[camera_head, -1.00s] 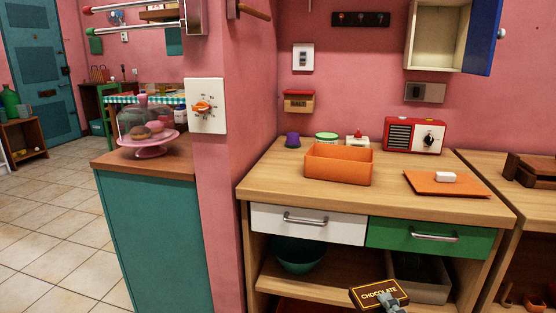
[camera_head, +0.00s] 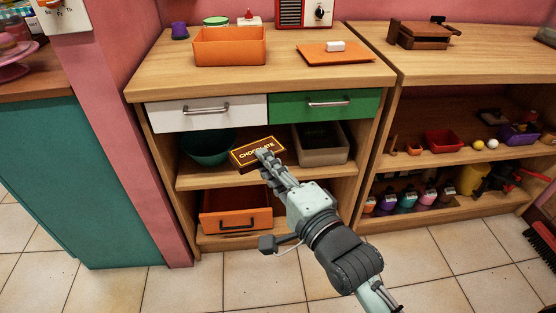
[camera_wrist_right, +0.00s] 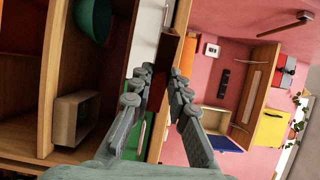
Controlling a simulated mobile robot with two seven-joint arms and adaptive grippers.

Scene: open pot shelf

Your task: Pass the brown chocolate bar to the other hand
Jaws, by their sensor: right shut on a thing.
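The brown chocolate bar (camera_head: 254,154) has a gold border and the word CHOCOLATE on its face. My right gripper (camera_head: 266,160) is shut on its right part and holds it in the air in front of the open shelf, below the drawers. In the right wrist view the bar (camera_wrist_right: 168,54) shows as a dark brown shape between the two fingers (camera_wrist_right: 160,80). My left gripper is in neither view now.
The wooden counter (camera_head: 160,72) carries an orange bin (camera_head: 230,47) and an orange board (camera_head: 347,54). Under it are a white drawer (camera_head: 208,112), a green drawer (camera_head: 325,104), a teal bowl (camera_head: 207,147), a grey bin (camera_head: 320,150) and an orange crate (camera_head: 236,212). Tiled floor lies in front.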

